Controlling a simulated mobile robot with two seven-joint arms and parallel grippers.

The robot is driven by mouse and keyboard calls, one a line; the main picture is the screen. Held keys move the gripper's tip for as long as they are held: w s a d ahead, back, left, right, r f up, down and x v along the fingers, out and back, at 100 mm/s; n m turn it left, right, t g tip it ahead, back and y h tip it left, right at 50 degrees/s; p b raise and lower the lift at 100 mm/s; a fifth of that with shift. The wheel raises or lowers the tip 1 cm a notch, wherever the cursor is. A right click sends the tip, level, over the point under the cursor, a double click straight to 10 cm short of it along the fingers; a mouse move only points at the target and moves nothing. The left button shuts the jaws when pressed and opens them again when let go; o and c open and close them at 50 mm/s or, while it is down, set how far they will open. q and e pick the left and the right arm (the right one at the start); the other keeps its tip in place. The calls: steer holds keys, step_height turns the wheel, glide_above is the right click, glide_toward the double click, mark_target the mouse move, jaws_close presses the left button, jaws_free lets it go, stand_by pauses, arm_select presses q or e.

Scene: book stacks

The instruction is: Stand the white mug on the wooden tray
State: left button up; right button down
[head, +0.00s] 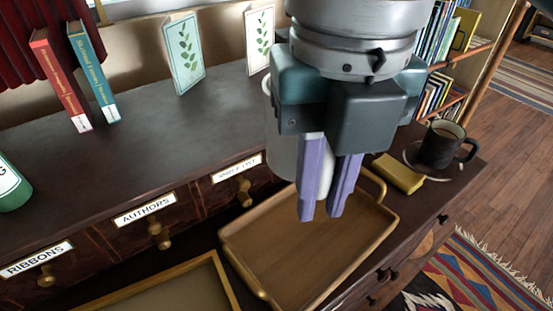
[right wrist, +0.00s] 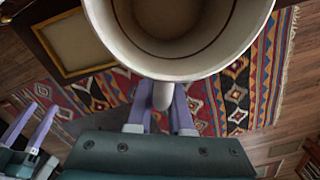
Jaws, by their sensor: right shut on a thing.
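The white mug (head: 283,150) is held by my right gripper (head: 321,215) and is partly hidden behind it in the head view. In the right wrist view the mug (right wrist: 240,35) fills the top, and its handle (right wrist: 163,95) lies between the purple fingers of my right gripper (right wrist: 160,112), which is shut on it. The wooden tray (head: 270,268) lies below and just in front of the mug in the head view; it looks empty where it shows. My left gripper (right wrist: 32,125) shows only at the lower left of the wrist view, its fingers apart and empty.
A dark mug (head: 440,143) stands on a saucer right of the tray, next to a yellow block (head: 398,174). A gold-framed thing (head: 222,275) lies at the bottom left. Labelled drawers (head: 160,232) border the tray at the back. Books (head: 62,85) stand on the upper top.

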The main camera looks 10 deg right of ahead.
step_height(320, 180, down, 2)
steer(key=shift+w+a+f+n+b, duration=0.15)
steer(key=shift+n+b, duration=0.35)
steer(key=shift+n, duration=0.3)
steer(key=b, duration=0.4)
glide_above(299, 296)
step_height(299, 296, down, 16)
steer(key=shift+r, duration=0.25)
arm_select(q)
step_height(299, 296, down, 8)
steer(key=b, duration=0.1)
steer(key=shift+r, duration=0.25)
arm_select(e)
steer(key=shift+f, duration=2)
arm_select(q)
steer(key=shift+w, duration=0.1)
